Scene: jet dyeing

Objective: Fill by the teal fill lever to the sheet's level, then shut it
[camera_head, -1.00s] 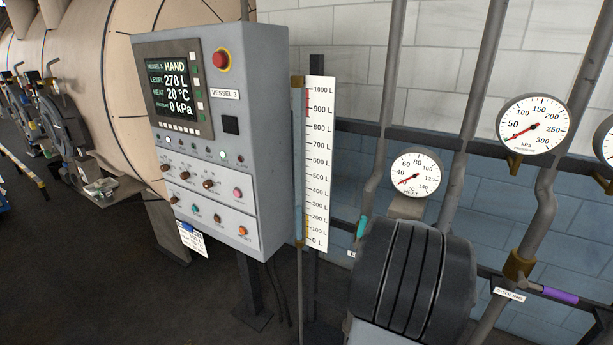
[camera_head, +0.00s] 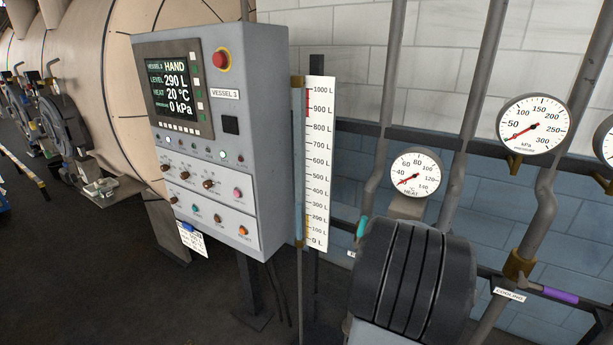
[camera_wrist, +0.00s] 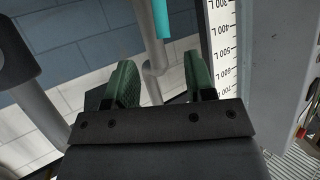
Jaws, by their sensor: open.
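The control box display (camera_head: 177,89) reads HAND, level 290 L, heat 20 °C and 0 kPa. The white level scale (camera_head: 319,165) stands beside the box, marked 0 to 1000 L. The teal fill lever (camera_head: 362,227) shows only as a short tip behind my dark arm; in the wrist view its teal grip (camera_wrist: 162,18) stands just beyond my jaws. My gripper (camera_wrist: 160,75) has its two green fingers apart with nothing between them, and the lever is not touched as far as I can see. The sheet (camera_head: 192,239) hangs under the box; its writing is too small to read.
A purple lever (camera_head: 560,295) is at the right by the COOLING label. A heat gauge (camera_head: 415,173) and a pressure gauge (camera_head: 533,124) sit on the pipes. A red button (camera_head: 222,60) is on the box. The dark floor at lower left is clear.

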